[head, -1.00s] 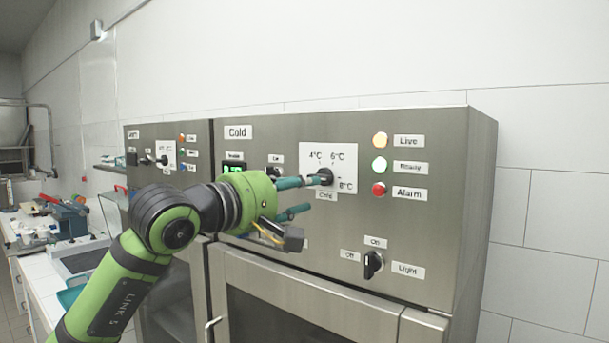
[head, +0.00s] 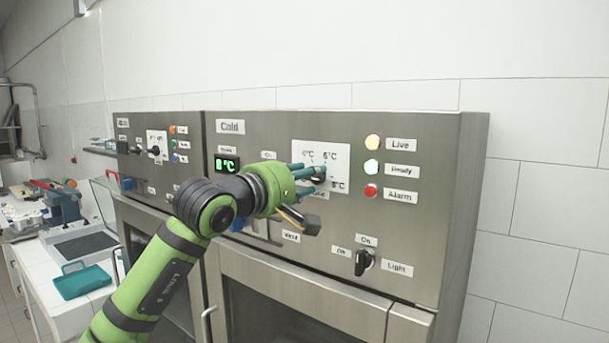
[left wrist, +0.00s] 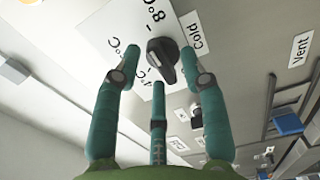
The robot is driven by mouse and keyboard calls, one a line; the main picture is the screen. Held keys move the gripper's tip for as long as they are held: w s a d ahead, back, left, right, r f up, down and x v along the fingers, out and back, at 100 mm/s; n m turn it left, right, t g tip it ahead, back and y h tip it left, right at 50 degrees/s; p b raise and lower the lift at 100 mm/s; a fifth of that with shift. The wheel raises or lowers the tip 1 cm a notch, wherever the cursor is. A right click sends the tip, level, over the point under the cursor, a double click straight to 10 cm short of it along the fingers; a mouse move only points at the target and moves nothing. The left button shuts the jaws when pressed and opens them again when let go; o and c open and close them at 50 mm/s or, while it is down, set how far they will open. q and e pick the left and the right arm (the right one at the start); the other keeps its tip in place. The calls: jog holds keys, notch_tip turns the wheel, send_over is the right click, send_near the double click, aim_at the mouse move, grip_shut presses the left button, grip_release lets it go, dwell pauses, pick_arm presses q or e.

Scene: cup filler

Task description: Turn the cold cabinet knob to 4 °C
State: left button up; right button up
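The cold cabinet knob (head: 319,180) is black and sits on a white dial plate (head: 331,154) marked 4 °C, 6 °C and 8 °C. In the left wrist view the knob (left wrist: 162,54) has an elongated grip, with its narrow end towards the fingers. My left gripper (head: 306,179) is at the dial and partly hides the knob. Its teal fingers (left wrist: 161,80) stand spread around the knob, with gaps visible on both sides; contact is not clear. The green display (head: 227,164) reads 8 °C. My right gripper is not in view.
Live, Ready and Alarm lamps (head: 371,167) are right of the dial. A light switch (head: 364,262) is below right. A Vent label (head: 291,236) is below my gripper. A similar panel with a knob (head: 154,152) is at left. A teal tray (head: 82,281) lies on the side counter.

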pick_arm(q)
grip_shut()
